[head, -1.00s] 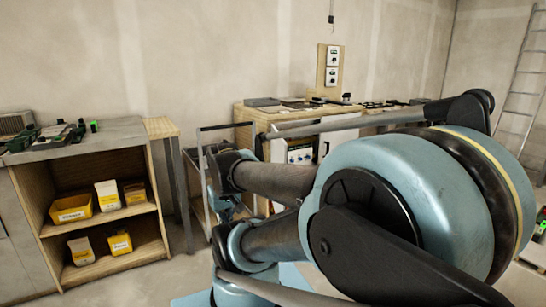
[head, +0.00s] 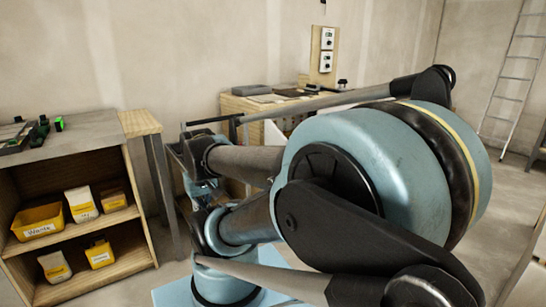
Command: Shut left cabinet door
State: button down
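The left cabinet (head: 84,128) stands at the left with a grey top and a pale wooden inside. Its front is open where I see it, with two shelf levels in view. A sliver of grey panel (head: 8,292) shows at the lower left edge; I cannot tell whether it is the door. My folded arm fills the middle and right of the view, to the right of the cabinet and apart from it in the picture. I cannot make out my gripper's fingers.
The shelves hold a yellow bin (head: 38,222) and several white and yellow packs (head: 81,204). Green and black tools (head: 40,130) lie on top. A ladder (head: 513,75) leans at the right.

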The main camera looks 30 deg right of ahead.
jog(key=w+d+r+m+g+h, duration=0.1)
jog(key=w+d+r+m+h, duration=0.1)
jog(key=w+d+r+m, duration=0.6)
jog(key=w+d+r+m+g+h, duration=0.1)
jog(key=w+d+r+m, duration=0.3)
jog(key=w+d+m, duration=0.7)
jog(key=w+d+f+m+g+h, duration=0.1)
jog(key=w+d, duration=0.2)
jog(key=d, duration=0.4)
jog(key=w+d+f+m+g, duration=0.15)
jog(key=w+d, duration=0.25)
jog(key=d, duration=0.4)
jog(key=s+d+f, duration=0.2)
jog(key=d+f, duration=0.4)
jog(key=f, duration=0.2)
jog(key=shift+s+d+t, duration=0.35)
jog(key=shift+d+t, duration=0.05)
jog(key=shift+t, duration=0.05)
